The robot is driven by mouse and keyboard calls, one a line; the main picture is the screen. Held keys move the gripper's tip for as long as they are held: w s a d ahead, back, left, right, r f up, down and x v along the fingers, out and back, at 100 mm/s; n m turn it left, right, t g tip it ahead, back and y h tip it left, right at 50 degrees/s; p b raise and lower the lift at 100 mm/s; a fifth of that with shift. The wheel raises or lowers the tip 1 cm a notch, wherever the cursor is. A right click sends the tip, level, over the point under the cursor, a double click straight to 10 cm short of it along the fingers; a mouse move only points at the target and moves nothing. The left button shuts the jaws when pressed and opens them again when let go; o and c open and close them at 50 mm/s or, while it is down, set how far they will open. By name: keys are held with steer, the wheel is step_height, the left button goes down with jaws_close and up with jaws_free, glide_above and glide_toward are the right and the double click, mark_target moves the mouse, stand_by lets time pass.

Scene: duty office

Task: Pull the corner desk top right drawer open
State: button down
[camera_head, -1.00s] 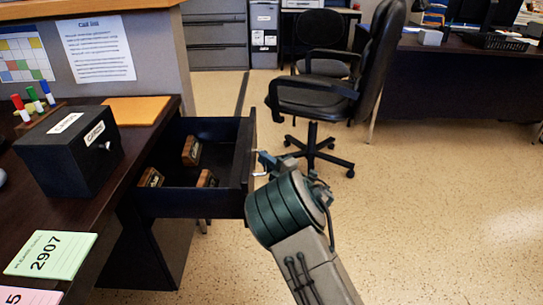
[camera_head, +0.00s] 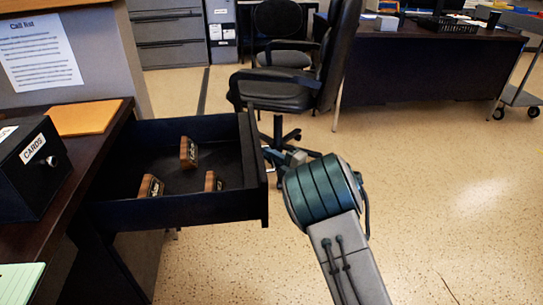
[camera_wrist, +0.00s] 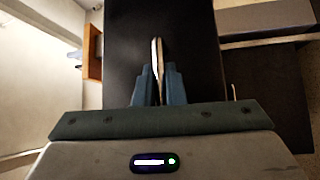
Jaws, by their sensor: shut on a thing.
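The top right drawer (camera_head: 180,208) of the dark corner desk (camera_head: 60,225) is pulled well out, with its inside in view. Several small wooden blocks with dark labelled faces (camera_head: 188,152) stand in it. My gripper (camera_head: 270,157) is at the outer side of the drawer front. In the wrist view my gripper's blue fingers (camera_wrist: 158,80) are closed around a thin pale metal handle (camera_wrist: 157,55) on the dark drawer front (camera_wrist: 190,30). In the head view the handle is mostly hidden by the drawer front and my wrist.
A black box labelled CARDS (camera_head: 35,165) and an orange envelope (camera_head: 85,117) lie on the desk top. A black office chair (camera_head: 285,90) stands close behind my gripper. The speckled floor (camera_head: 430,200) to the right is clear.

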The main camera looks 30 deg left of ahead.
steer(key=c, duration=1.5)
jaws_free()
steer(key=p+v, duration=0.3)
steer(key=v, duration=1.1)
steer(key=shift+w+a, duration=0.1)
